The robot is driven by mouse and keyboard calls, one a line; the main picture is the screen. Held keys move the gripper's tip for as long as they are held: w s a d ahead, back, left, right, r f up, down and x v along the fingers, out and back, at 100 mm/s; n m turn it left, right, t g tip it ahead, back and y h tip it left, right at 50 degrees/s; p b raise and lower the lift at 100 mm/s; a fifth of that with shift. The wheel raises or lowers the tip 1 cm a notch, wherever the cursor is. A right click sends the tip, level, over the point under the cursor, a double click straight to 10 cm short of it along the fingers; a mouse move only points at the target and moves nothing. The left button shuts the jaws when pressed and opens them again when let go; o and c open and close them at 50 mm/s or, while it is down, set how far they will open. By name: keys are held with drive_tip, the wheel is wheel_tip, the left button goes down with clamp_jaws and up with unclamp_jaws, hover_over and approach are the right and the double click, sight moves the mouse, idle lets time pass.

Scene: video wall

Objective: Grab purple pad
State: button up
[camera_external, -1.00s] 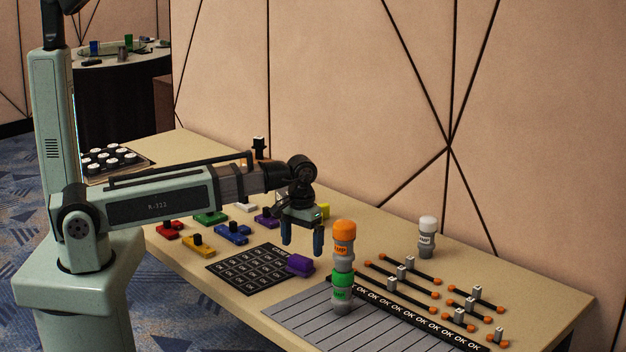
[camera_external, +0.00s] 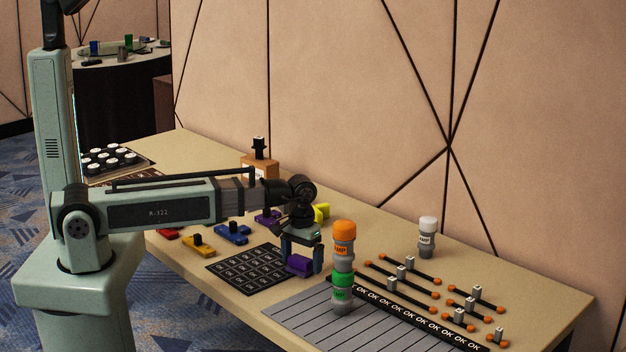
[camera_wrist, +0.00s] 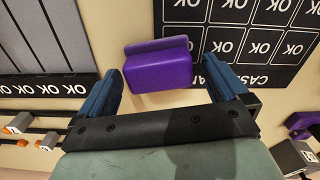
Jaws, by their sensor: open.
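The purple pad (camera_external: 299,265) is a small block lying at the right corner of the black OK grid mat. It also shows in the wrist view (camera_wrist: 158,66), near the top centre. My gripper (camera_external: 302,268) is open and low over the pad, its dark blue fingers on either side of it in the external view. In the wrist view the fingers of my gripper (camera_wrist: 167,80) stand left and right of the pad, with clear gaps, and the pad sits mostly beyond the tips. Whether the fingers touch the table cannot be told.
A grey striped panel (camera_external: 330,318) is in front. Another purple piece (camera_external: 266,217) with a dark knob lies behind, left.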

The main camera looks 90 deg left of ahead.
drive_tip(key=c, duration=1)
drive_tip(key=shift+r, duration=0.15)
drive_tip(key=shift+c, duration=0.2)
